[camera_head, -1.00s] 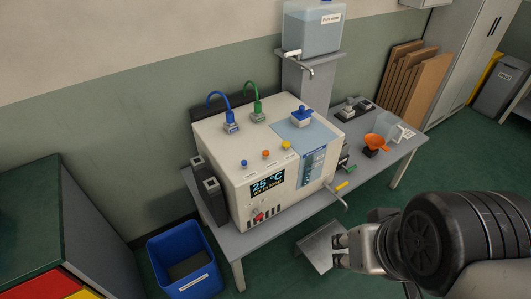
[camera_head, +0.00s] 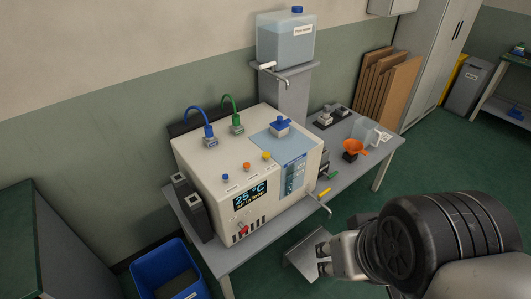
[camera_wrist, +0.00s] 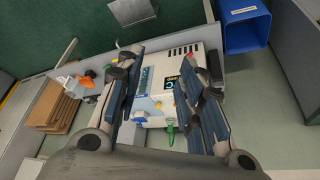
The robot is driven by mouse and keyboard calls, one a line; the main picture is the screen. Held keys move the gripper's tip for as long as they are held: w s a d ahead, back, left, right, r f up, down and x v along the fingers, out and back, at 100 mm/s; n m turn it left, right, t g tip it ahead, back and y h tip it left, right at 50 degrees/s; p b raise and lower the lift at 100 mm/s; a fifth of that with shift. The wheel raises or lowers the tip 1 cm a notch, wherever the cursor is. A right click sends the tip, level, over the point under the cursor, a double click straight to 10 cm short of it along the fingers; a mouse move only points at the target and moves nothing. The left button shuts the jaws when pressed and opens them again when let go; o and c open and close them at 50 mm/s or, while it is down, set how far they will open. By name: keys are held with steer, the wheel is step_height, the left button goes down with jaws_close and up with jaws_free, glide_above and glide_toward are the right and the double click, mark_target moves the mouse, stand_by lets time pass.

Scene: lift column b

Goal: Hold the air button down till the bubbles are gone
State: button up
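A beige machine (camera_head: 195,155) stands on a grey bench. Its front display (camera_head: 250,193) reads 25 °C. On its top edge are a blue button (camera_head: 225,177), an orange button (camera_head: 246,166) and a yellow button (camera_head: 267,155); I cannot read which is the air button. A blue sight panel (camera_head: 295,175) on the front shows pale specks, too small to tell as bubbles. My gripper (camera_head: 323,259) is in front of and below the machine, touching no button. In the wrist view my gripper (camera_wrist: 158,75) is open and empty, with the machine (camera_wrist: 198,64) beyond its fingers.
A tap (camera_head: 321,203) sticks out from the machine's front right. A water tank (camera_head: 285,42) stands on a raised shelf behind. An orange funnel (camera_head: 355,147) is on the bench at right. A blue bin (camera_head: 165,265) stands on the floor at left.

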jaws_close()
stand_by(0.4)
stand_by(1.2)
